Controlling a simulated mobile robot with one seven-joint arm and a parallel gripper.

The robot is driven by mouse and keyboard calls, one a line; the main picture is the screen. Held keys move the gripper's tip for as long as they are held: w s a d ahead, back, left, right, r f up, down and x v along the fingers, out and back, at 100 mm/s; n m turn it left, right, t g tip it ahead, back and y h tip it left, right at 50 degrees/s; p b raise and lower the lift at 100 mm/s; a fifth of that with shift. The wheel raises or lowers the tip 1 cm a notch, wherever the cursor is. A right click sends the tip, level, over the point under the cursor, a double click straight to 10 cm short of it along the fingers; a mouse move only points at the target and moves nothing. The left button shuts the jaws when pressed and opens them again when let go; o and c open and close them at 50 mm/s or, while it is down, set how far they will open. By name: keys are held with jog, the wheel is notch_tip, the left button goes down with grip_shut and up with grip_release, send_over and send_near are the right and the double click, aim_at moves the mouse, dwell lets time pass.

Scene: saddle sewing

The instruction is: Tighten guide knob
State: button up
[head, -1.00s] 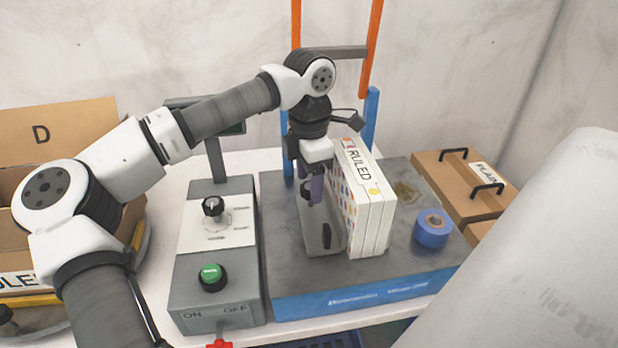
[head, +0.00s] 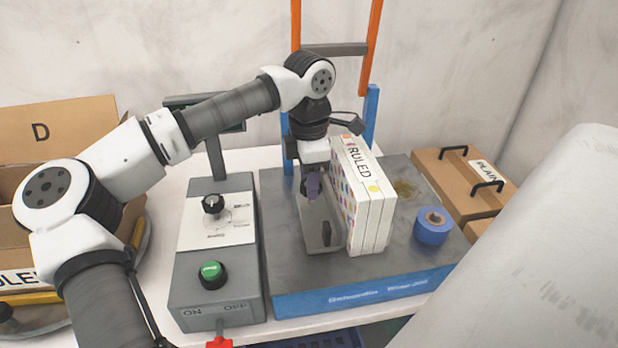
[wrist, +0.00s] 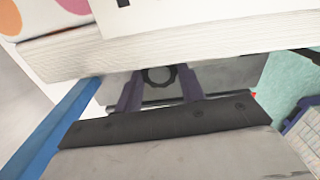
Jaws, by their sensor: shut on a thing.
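My gripper (head: 312,190) points down at the upper part of the grey metal guide (head: 318,232), left of the white book stack (head: 372,215). In the wrist view its two purple fingers (wrist: 160,88) stand on either side of a dark round knob (wrist: 158,77), and the gripper is shut on it. In the head view the fingers mostly hide that knob. A dark upright piece (head: 326,233) shows lower on the guide's face. The stack, marked "RULED", stands upright beside the guide.
A blue tape roll (head: 433,225) sits on the grey bed (head: 400,262) right of the stack. A control box (head: 215,265) with a dial and green button stands left. Cardboard boxes (head: 465,185) lie at right. Blue and orange posts (head: 370,115) rise behind.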

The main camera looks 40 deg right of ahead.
jog(key=shift+m, duration=1.7)
jog(key=o, duration=1)
jog(key=shift+r, duration=0.1)
notch_tip(320, 180, up, 14)
jog(key=shift+f+b, duration=0.15)
jog(key=shift+b, duration=0.4)
